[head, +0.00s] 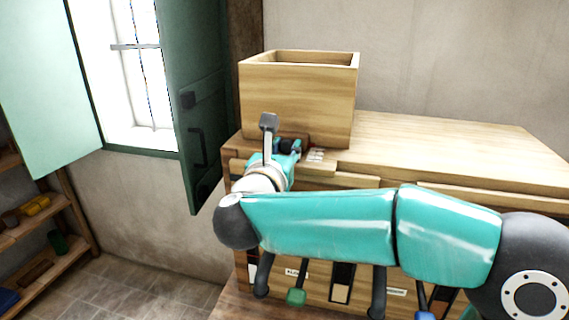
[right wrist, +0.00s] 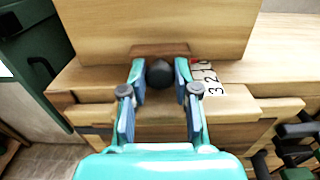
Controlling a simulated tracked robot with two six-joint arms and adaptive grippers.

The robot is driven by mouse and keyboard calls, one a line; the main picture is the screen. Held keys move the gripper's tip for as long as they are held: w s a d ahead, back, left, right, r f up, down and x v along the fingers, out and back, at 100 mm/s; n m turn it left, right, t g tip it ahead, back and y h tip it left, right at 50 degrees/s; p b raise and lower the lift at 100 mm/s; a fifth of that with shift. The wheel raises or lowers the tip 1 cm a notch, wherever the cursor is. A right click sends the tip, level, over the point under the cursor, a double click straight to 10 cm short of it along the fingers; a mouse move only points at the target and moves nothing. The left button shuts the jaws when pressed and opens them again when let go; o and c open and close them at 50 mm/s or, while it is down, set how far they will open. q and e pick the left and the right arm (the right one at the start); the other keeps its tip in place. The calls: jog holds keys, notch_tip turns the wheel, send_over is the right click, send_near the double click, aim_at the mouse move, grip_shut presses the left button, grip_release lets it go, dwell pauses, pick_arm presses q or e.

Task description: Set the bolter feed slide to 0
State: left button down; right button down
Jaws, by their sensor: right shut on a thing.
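The bolter feed slide shows in the right wrist view as a dark round knob (right wrist: 159,73) before a brown slot piece at the foot of the wooden hopper box (right wrist: 165,25). My right gripper (right wrist: 160,68) has its two fingers on either side of the knob and is shut on it. A white number scale (right wrist: 208,80) lies just right of the knob, with 3 nearest me, then 2 and 1. The knob is level with the scale's far end, where the last digit is unclear. In the head view my right gripper (head: 288,148) partly hides the knob.
The hopper box (head: 298,105) stands on a wooden chest top (head: 450,150) with free room to its right. A dark green shutter (head: 195,110) hangs close on the left. A green handle (head: 296,297) and labels show below my arm. Shelves (head: 40,235) stand far left.

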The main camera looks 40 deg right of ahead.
jog(key=shift+w+d+f, duration=0.1)
jog(key=shift+w+d, duration=0.25)
jog(key=shift+w, duration=0.05)
jog(key=shift+s+r, duration=0.1)
jog(key=shift+r, duration=0.1)
jog(key=c, duration=1.2)
grip_release()
jog(key=o, duration=0.3)
jog(key=shift+f, duration=0.1)
jog(key=v, duration=1.2)
